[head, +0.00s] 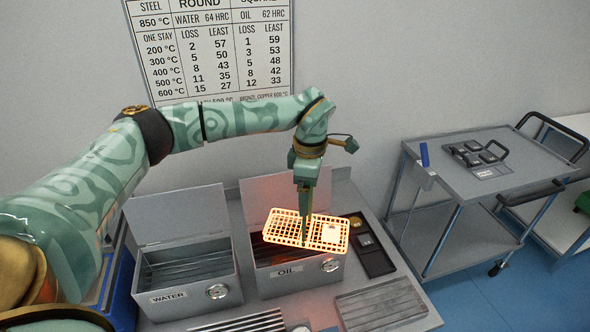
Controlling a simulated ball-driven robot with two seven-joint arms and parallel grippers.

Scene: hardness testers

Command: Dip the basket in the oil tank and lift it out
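The basket (278,222) is a flat wire grid glowing orange-yellow, with a pale bright piece (331,234) in its right part. It is over the open oil tank (287,285), a grey metal box labelled OIL with a round dial on its front. Red-orange light shows inside the tank below the basket. My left gripper (305,232) points down and is shut on the basket at its middle; the fingertips are small here. My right gripper is not in view.
The open water tank (185,285) stands left of the oil tank, its lid raised. A black tray (374,254) with small parts lies to the right, and slatted racks (380,304) lie in front. A grey cart (482,170) stands farther right.

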